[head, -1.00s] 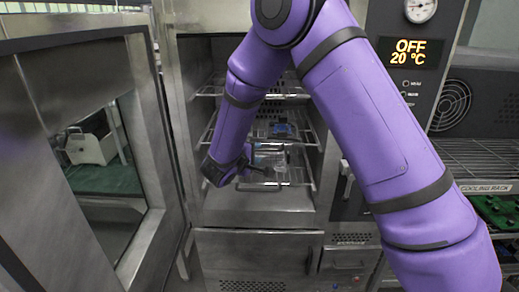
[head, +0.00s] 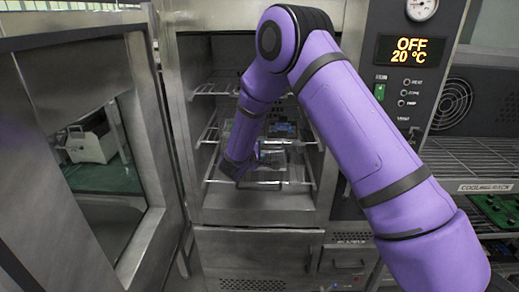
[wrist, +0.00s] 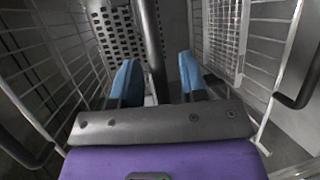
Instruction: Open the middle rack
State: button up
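The oven is open and holds wire racks at several heights. The middle rack (head: 313,143) carries a blue item near its back. A lower rack (head: 300,186) lies below it, with a clear object on or above it. My gripper (wrist: 160,80) has blue fingertips spread apart, with a grey metal bar (wrist: 152,45) between them. There is a visible gap between the bar and the right finger. In the head view my gripper (head: 262,160) is inside the oven opening, near the lower rack's front; my forearm hides part of the racks. I cannot tell which rack the bar belongs to.
The oven door (head: 150,170) stands open on the left. An upper rack (head: 215,87) sits above. Dark handles (wrist: 295,95) show at both sides of the wrist view. A control panel (head: 408,60) and a cooling rack (head: 485,160) are on the right.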

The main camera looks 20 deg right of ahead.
jog(key=shift+w+d+f, duration=0.1)
jog(key=shift+w+d, duration=0.15)
jog(key=shift+w, duration=0.05)
jog(key=shift+c, duration=0.5)
grip_shut()
jog(key=shift+s, duration=0.1)
